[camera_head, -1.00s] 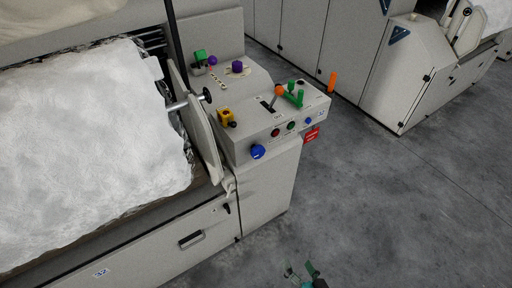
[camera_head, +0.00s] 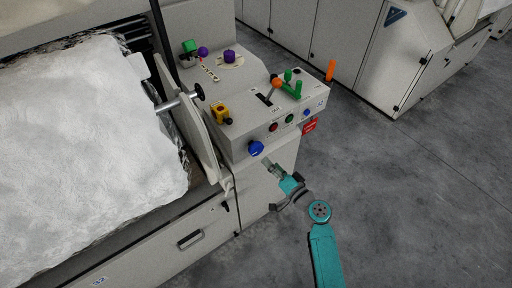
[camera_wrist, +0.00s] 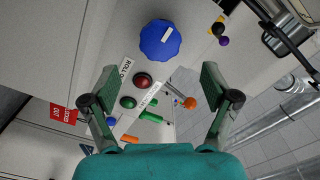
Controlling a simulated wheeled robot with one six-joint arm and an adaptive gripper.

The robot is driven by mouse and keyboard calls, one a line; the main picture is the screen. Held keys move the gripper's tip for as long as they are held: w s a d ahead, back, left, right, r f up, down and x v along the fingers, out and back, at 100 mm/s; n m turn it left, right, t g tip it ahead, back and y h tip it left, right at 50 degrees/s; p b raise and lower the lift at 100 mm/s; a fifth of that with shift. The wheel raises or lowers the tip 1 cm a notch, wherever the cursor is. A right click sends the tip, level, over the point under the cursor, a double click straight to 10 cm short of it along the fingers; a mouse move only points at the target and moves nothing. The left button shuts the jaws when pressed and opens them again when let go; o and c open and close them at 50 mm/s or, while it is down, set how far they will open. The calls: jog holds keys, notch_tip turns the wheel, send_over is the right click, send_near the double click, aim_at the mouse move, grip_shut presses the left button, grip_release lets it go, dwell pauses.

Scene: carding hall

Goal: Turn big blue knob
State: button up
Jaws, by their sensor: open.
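The big blue knob (camera_head: 256,148) is on the lower left of the control box's front face. In the wrist view the knob (camera_wrist: 160,40) is a blue scalloped disc with a white label, at the top middle, beyond the fingertips. My gripper (camera_head: 268,163) is just below and right of the knob in the head view. In the wrist view my gripper (camera_wrist: 160,75) has its two fingers wide apart with nothing between them. It appears apart from the knob.
The control box (camera_head: 236,133) also bears a red button (camera_head: 273,127), a green button (camera_head: 289,118), a small blue knob (camera_head: 306,112), an orange-tipped lever (camera_head: 277,83) and green handles (camera_head: 294,89). A yellow switch box (camera_head: 220,113) stands on top. Open floor lies to the right.

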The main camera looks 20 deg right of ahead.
aim_at(259, 151)
jog(key=x, duration=0.9)
jog(key=c, duration=1.2)
